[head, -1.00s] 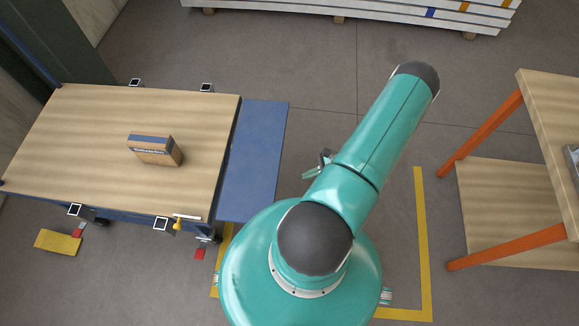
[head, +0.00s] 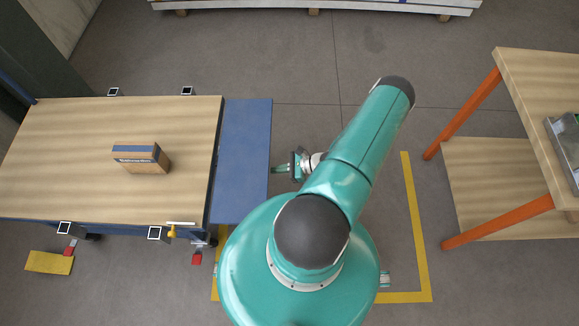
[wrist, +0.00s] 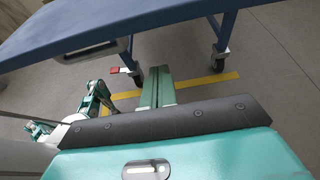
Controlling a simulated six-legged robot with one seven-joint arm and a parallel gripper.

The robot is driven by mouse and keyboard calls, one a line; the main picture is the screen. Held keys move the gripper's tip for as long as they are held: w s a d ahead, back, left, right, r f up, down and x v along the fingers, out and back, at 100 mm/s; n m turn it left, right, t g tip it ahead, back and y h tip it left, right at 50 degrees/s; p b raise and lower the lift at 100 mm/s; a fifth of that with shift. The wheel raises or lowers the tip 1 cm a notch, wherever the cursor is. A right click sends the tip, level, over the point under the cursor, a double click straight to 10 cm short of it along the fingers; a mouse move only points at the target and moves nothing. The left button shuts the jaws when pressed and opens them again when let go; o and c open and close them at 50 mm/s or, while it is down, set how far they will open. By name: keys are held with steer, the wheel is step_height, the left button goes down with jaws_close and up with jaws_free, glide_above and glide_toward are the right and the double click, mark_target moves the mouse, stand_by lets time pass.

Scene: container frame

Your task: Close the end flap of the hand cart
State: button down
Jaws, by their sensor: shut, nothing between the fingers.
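The hand cart has a wooden top (head: 60,190) and stands at the left in the head view. Its blue end flap (head: 240,165) sticks out from the cart's right end, folded down away from the top. My gripper (head: 280,169) is just right of the flap's outer edge, with a small gap seen from above. In the wrist view the blue flap (wrist: 150,18) fills the top, and my gripper's closed green fingers (wrist: 158,75) point toward the floor area below its edge. The fingers are shut and empty. My arm hides part of the floor beside the flap.
A small cardboard box (head: 143,160) lies on the cart top. A yellow-handled latch (head: 172,231) is at the cart's near right corner. A wooden table with orange legs (head: 470,112) stands at the right. Cart castors (wrist: 219,58) show below the flap.

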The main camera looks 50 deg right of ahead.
steer(key=r, duration=0.3)
steer(key=shift+w+a+r, duration=0.3)
steer(key=shift+w+r, duration=0.05)
steer(key=shift+w, duration=0.05)
steer(key=shift+r, duration=0.15)
